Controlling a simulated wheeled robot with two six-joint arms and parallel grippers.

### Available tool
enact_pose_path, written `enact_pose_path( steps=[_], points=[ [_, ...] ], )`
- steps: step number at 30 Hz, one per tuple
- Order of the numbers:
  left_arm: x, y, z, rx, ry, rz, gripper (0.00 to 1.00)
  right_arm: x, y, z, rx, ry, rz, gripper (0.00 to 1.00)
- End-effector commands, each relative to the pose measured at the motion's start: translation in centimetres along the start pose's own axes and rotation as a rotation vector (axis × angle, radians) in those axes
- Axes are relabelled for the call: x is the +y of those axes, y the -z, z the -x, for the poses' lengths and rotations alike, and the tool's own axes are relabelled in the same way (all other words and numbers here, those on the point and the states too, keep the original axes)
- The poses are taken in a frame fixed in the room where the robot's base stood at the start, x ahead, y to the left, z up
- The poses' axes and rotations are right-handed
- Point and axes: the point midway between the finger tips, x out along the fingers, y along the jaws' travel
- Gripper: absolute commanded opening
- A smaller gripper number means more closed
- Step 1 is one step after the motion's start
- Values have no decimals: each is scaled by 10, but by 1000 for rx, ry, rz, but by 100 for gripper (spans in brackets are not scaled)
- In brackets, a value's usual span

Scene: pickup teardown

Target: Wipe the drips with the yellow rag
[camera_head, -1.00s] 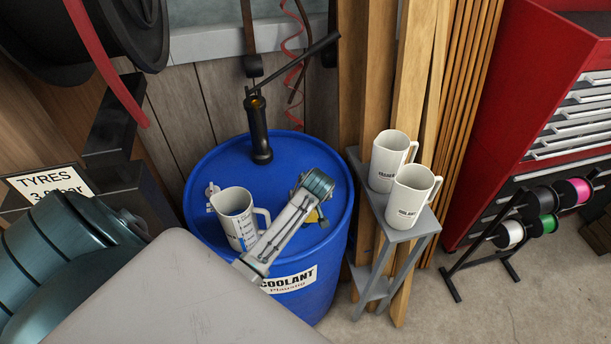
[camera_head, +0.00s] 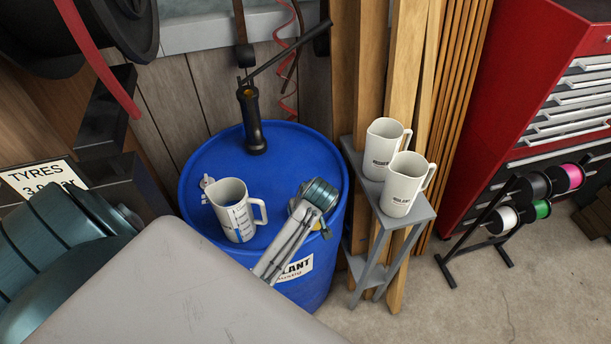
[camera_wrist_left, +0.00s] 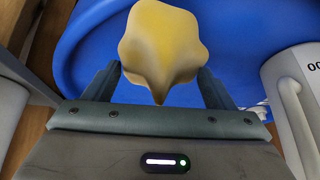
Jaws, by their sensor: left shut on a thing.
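The yellow rag (camera_wrist_left: 162,45) is bunched between the fingers of my left gripper (camera_wrist_left: 160,88) in the left wrist view, above the blue drum. In the head view my left wrist (camera_head: 318,195) is over the right front part of the drum top, and it mostly hides the fingers and rag. The blue coolant drum (camera_head: 215,165) bears a white measuring jug (camera_head: 232,205) with blue marks, left of my wrist. I cannot make out any drips on the drum top. Whether the rag touches the drum is unclear. My right gripper is not in view.
A hand pump (camera_head: 253,120) stands at the drum's back. Two white jugs (camera_head: 383,145) (camera_head: 403,185) stand on a narrow grey stand (camera_head: 425,212) right of the drum. A spool rack (camera_head: 490,220) and red tool cabinet (camera_head: 525,75) are farther right.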

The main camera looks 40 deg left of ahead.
Motion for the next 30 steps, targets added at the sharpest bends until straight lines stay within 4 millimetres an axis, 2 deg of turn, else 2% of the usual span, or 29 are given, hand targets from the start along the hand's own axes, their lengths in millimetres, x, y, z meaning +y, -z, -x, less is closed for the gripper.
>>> enact_pose_path(
  steps=[8, 24, 30],
  points=[
    [0, 1, 2, 1, 0, 0, 56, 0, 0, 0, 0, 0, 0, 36],
    [0, 24, 47, 2, -1, 1, 56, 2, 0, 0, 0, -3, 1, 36],
    [-1, 27, 54, 1, 0, 0, 56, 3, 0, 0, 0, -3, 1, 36]
  ],
)
